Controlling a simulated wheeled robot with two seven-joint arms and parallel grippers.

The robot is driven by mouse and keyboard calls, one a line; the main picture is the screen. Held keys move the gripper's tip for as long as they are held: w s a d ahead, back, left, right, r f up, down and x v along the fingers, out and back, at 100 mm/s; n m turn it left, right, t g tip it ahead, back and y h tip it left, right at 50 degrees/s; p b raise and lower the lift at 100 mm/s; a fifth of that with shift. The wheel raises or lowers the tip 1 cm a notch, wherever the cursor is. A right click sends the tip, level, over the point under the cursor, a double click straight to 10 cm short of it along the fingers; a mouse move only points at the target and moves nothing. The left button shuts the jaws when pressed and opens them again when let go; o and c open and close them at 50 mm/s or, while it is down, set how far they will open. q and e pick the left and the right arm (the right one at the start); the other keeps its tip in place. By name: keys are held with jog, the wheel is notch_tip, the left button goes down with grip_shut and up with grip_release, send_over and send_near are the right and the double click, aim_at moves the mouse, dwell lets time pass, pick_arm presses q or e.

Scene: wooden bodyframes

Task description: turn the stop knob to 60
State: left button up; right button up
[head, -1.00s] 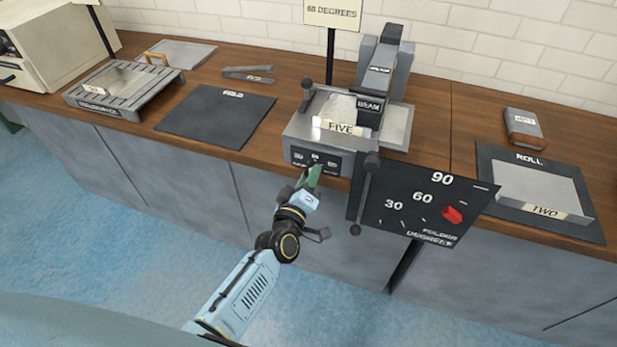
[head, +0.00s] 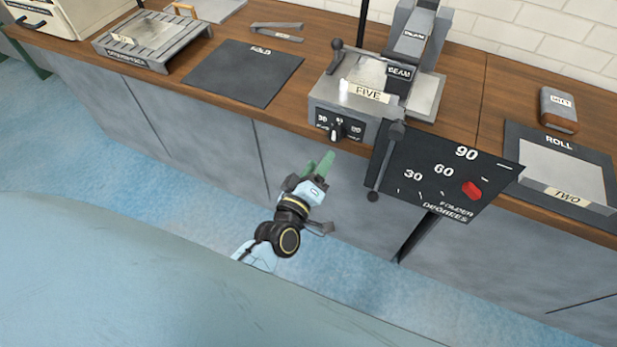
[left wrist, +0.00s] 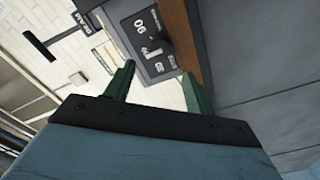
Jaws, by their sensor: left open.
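The stop knob (head: 336,131) is a small dark knob with a white pointer on the black panel at the front of the folder (head: 333,97). Numbers show left and right of it, 30 at the left; the middle marking is not readable. The pointer looks roughly upright, but its exact setting is unclear. The knob also shows in the left wrist view (left wrist: 153,48), ahead of the fingers. My left gripper (head: 318,165) is open and empty, with green fingertips apart from the knob and below the panel. It also shows in the left wrist view (left wrist: 157,76).
A black degrees board (head: 420,195) with 30, 60, 90 and a red marker (head: 471,189) stands right of the panel. A lever with a dark ball (head: 396,131) hangs between them. A dark mat (head: 225,80) lies left of the folder. The floor before the cabinets is clear.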

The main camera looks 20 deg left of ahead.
pick_arm(q)
jog(key=s, duration=0.5)
jog(key=shift+s, duration=0.2)
pick_arm(e)
jog(key=shift+w+a+r, duration=0.1)
jog(key=shift+a+r, duration=0.1)
jog(key=shift+a, duration=0.7)
jog(key=shift+d, duration=0.1)
